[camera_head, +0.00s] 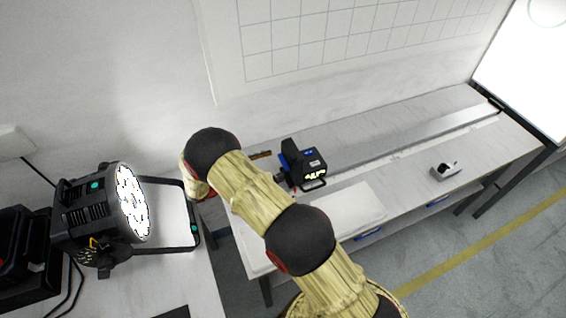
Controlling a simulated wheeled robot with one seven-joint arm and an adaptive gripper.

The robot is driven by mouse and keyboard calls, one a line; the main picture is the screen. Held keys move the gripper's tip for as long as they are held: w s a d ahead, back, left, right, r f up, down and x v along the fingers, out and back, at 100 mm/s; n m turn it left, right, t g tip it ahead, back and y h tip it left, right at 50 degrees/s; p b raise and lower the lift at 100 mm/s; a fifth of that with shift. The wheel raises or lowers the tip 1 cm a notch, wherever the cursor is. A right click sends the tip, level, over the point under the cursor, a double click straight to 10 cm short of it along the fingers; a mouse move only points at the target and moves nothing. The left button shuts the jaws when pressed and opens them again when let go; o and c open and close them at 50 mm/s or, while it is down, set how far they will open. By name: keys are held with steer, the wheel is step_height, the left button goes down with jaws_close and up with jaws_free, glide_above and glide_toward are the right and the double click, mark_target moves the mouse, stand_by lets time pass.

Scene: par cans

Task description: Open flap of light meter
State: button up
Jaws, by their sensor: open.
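I cannot tell for certain which thing is the light meter. A small grey device (445,172) with a pale upper part and a dark side lies alone farther right on the bench. No flap can be made out on either at this size. My arm, wrapped in yellow with black joints, crosses the middle of the view and partly covers the bench. My gripper cannot be made out; the end of the arm is hidden behind its nearer links.
A par can (92,212) with lit lenses and a bracket stands on the left table (150,285). A black case (28,255) and cables are beside it. A pale flat board (352,207) lies on the bench. A long metal strip (420,130) runs along the bench.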

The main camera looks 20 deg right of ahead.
mark_target(283, 161)
steer(key=shift+d, duration=2.1)
steer(key=shift+w, duration=0.1)
steer(key=c, duration=1.5)
